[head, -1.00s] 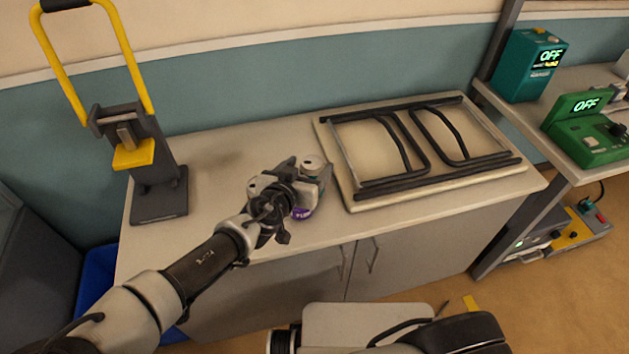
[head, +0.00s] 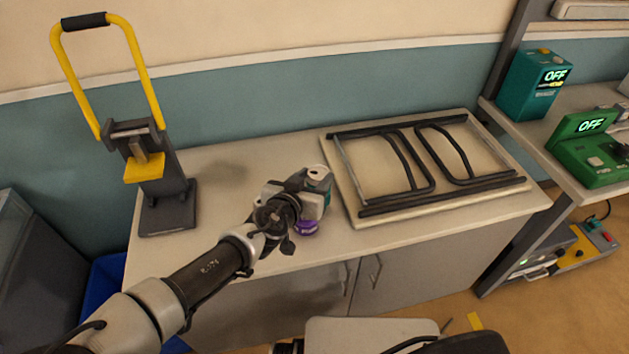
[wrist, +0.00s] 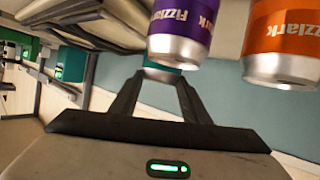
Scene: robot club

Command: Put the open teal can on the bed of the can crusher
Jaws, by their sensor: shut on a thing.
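The can crusher (head: 160,180) stands upright at the left end of the counter, with a raised yellow handle, a yellow press block and a dark grey bed (head: 168,218) at its foot. My gripper (head: 318,192) is over the counter, right of the crusher, shut on the teal can (head: 328,196). The can's silver top shows above the fingers; most of its body is hidden. In the wrist view only a small part of the teal can (wrist: 164,74) shows between the fingertips. Whether it clears the counter is hard to tell.
A purple can (head: 306,228) stands close by the gripper; an orange can (wrist: 286,40) shows beside it in the wrist view. A folded table (head: 350,205) lies to the right. The counter (head: 225,165) between crusher and gripper is clear.

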